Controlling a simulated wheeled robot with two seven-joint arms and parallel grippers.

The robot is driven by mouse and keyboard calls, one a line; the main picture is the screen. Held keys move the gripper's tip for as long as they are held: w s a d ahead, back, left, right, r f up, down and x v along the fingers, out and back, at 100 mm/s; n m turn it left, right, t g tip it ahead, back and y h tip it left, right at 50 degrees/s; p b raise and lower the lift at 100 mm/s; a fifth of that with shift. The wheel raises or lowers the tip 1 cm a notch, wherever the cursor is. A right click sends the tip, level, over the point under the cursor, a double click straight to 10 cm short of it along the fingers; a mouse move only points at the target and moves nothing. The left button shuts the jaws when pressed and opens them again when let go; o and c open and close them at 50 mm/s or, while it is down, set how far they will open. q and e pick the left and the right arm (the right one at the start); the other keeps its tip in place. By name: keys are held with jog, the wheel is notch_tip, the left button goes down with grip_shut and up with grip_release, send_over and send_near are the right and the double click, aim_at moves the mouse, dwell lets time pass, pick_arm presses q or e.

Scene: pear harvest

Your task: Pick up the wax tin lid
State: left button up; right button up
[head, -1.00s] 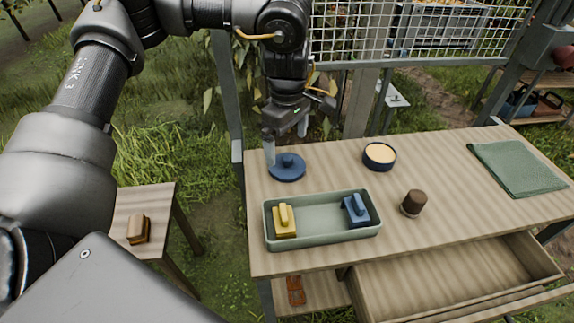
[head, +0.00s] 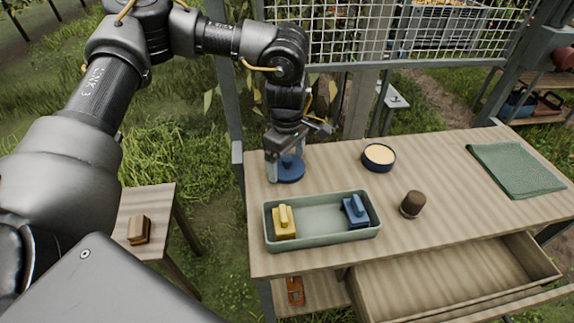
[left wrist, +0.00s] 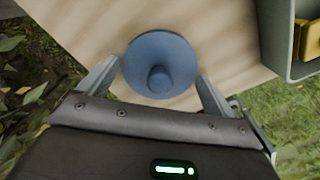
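The wax tin lid (head: 291,173) is a round blue disc with a knob on top. It lies flat on the wooden table near its left end. My left gripper (head: 285,164) is open above the lid, pointing down. In the left wrist view, the lid (left wrist: 158,52) shows with its knob toward me, and the fingers of my left gripper (left wrist: 157,84) are apart, one to each side of the knob. They hold nothing. The open wax tin (head: 379,156), dark blue with cream wax, stands to the right. My right gripper is not in view.
A green tray (head: 322,219) with a yellow-handled block (head: 284,222) and a blue one (head: 355,211) lies in front of the lid. A brown-topped object (head: 413,203) and a green cloth (head: 516,168) are farther right. A drawer (head: 450,277) stands open below.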

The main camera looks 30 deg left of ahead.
aim_at(287, 158)
pick_arm(q)
jog(key=c, duration=0.6)
jog(key=shift+o, duration=0.2)
jog(key=shift+r, duration=0.15)
jog(key=shift+r, duration=0.25)
notch_tip(287, 158, up, 2)
jog(key=shift+r, duration=0.1)
jog(key=s+d+r+b, duration=0.1)
jog(key=s+d+r, duration=0.6)
jog(key=d+r, duration=0.3)
jog(key=shift+d, duration=1.1)
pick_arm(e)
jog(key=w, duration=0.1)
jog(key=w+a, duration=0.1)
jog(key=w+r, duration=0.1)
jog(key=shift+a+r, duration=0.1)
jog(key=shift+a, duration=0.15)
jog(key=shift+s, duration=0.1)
